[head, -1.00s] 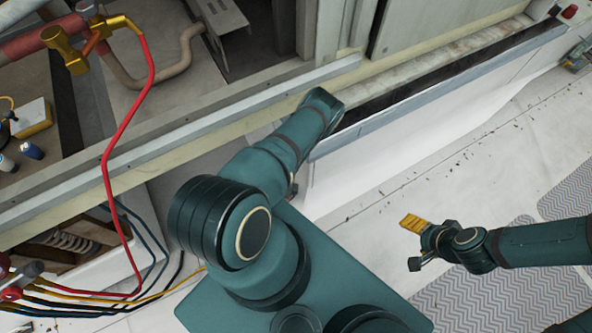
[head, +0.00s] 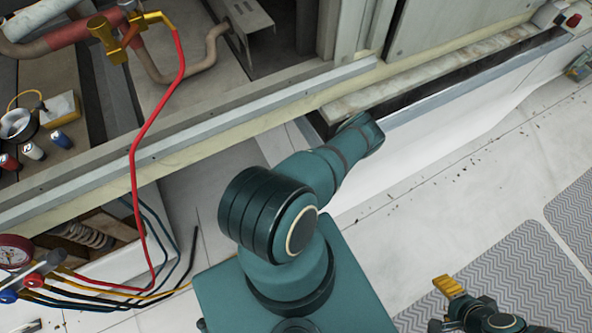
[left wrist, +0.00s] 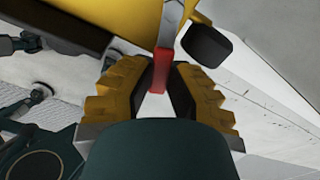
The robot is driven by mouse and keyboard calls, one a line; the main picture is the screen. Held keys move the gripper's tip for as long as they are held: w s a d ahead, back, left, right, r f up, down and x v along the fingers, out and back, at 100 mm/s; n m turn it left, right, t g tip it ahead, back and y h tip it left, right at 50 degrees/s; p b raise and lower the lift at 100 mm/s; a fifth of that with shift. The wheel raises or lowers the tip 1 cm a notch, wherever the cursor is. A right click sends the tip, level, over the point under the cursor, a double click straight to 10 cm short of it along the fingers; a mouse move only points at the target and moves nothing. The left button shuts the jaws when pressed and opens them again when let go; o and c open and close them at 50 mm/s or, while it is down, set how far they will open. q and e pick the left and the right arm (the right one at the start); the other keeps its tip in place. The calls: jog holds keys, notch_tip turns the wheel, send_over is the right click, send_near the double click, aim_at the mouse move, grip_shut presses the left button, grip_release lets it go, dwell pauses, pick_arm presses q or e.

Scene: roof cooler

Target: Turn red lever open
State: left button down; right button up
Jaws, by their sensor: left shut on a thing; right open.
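In the left wrist view, the red lever (left wrist: 161,64) is a narrow red bar on a grey metal stem coming from the top. My left gripper (left wrist: 158,76), with stepped yellow fingers, is shut on the lever's red end, which lies between the fingertips. In the head view, my left arm reaches up to the metal ledge, and its gripper and the lever are hidden there. My right gripper (head: 444,305) is at the lower right of the head view, over the floor, with one yellow finger clear. It is open and seems empty.
A brass valve (head: 110,40) with a red hose (head: 140,150) is at the upper left. A gauge (head: 14,252) with several hoses is at the lower left. A long metal rail (head: 200,140) crosses the cabinet front. Grey patterned mats (head: 510,265) lie on the floor at right.

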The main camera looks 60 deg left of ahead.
pick_arm(q)
jog(key=shift+s+d+f+m, duration=0.15)
jog(key=shift+s+m, duration=0.1)
jog(key=shift+m, duration=0.15)
jog(key=c, duration=0.9)
grip_release()
